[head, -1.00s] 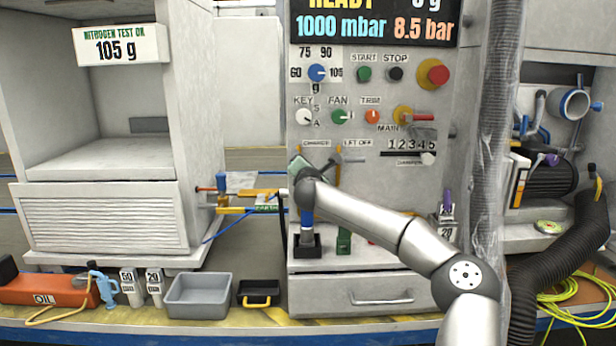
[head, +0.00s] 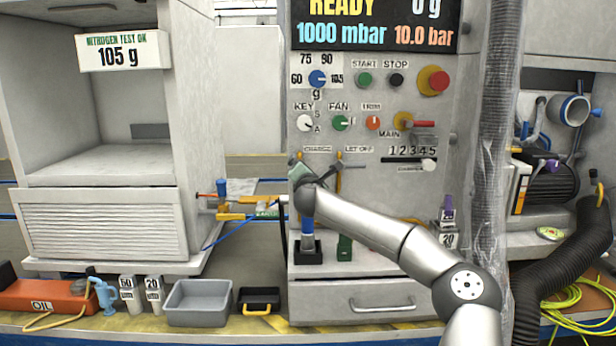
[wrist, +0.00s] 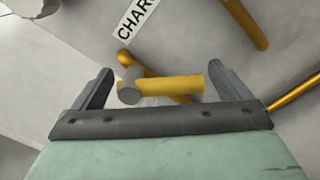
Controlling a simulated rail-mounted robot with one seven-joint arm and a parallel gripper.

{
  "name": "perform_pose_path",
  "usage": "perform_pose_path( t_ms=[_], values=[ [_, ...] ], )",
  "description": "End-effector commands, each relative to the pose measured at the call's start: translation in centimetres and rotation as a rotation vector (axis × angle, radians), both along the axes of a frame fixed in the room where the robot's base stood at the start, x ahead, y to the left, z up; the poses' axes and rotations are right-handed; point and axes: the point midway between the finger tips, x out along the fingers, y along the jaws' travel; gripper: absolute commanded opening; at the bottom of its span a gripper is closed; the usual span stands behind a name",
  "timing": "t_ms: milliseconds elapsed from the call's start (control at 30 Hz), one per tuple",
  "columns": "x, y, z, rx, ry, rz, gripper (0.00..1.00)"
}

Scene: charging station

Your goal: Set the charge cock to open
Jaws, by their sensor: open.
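The charge cock (wrist: 175,87) shows in the wrist view as a yellow lever with a grey round end, on a brass pipe. The lever lies crosswise between the two fingers of my gripper (wrist: 160,80). The fingers are open, one on each side, and no grip on the lever shows. The label (wrist: 135,15), partly cut off, reads "CHAR". In the head view my gripper (head: 299,172) is at the panel just below the "CHARGE" label (head: 317,149), and my wrist hides most of the charge cock.
The let-off cock (head: 352,167) is close on the right of my gripper. A yellow pipe (wrist: 245,22) passes near the right finger. The grey panel front (head: 395,187) is clear further right.

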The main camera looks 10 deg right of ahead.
Motion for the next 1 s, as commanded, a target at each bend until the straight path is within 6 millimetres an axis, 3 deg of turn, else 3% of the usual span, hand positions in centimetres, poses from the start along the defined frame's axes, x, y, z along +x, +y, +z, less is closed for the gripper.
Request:
perform_pose_path(
  t_ms=[167, 700, 1000],
  values=[
    [-1.8, 0.2, 0.0, -0.003, -0.001, 0.001, 0.96],
    [-14.2, 1.6, 0.0, -0.004, 0.000, -0.001, 0.96],
    [-17.1, 2.0, 0.0, -0.001, 0.000, 0.000, 0.96]
  ],
)
